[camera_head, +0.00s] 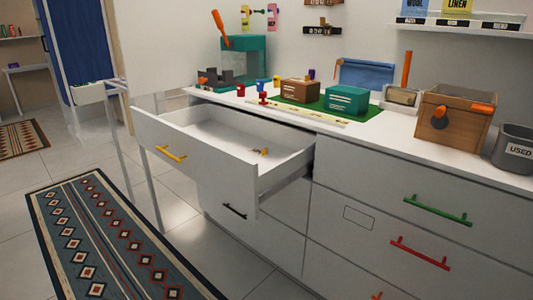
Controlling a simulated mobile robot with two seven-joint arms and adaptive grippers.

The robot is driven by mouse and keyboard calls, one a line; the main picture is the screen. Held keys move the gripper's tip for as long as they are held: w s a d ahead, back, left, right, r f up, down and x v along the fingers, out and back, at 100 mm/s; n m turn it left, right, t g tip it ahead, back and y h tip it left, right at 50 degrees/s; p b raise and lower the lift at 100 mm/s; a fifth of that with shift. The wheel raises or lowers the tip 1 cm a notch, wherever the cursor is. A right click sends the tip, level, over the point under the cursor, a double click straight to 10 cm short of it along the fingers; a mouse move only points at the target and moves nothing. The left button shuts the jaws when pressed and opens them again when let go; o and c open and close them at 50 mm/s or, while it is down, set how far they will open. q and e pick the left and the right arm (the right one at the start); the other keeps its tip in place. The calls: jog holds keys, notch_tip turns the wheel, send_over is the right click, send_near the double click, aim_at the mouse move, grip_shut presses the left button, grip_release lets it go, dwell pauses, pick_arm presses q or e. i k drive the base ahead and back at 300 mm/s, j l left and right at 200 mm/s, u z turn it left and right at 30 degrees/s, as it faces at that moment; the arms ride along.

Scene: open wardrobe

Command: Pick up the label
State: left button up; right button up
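No object can be clearly identified as the label. An open drawer (215,158) with a yellow handle (171,153) juts out from the white dresser, and a small orange-brown item (260,152) lies inside near its front right; it is too small to identify. An outlined rectangle (358,217) shows on a closed drawer front at the right. Neither of my grippers is in view.
On the dresser top are a green mat (368,115), a brown box (299,91), a teal box (346,100), a wooden crate (450,118) and a grey bin (513,148) marked USED. A patterned rug (112,240) covers the floor at left.

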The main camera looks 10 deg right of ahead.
aim_at(262, 153)
jog(key=i+j+z, duration=0.25)
jog(key=z, duration=0.15)
jog(key=i+j+z, duration=0.15)
jog(key=j+z, duration=0.25)
jog(key=i+j, duration=0.15)
jog(key=j, duration=0.25)
jog(key=i+j+z, duration=0.15)
jog(key=j, duration=0.25)
jog(key=i+j, duration=0.15)
jog(key=j, duration=0.3)
jog(key=i+j+z, duration=0.15)
jog(key=j, duration=0.3)
jog(key=i+j, duration=0.15)
jog(key=j, duration=0.25)
jog(key=z, duration=0.05)
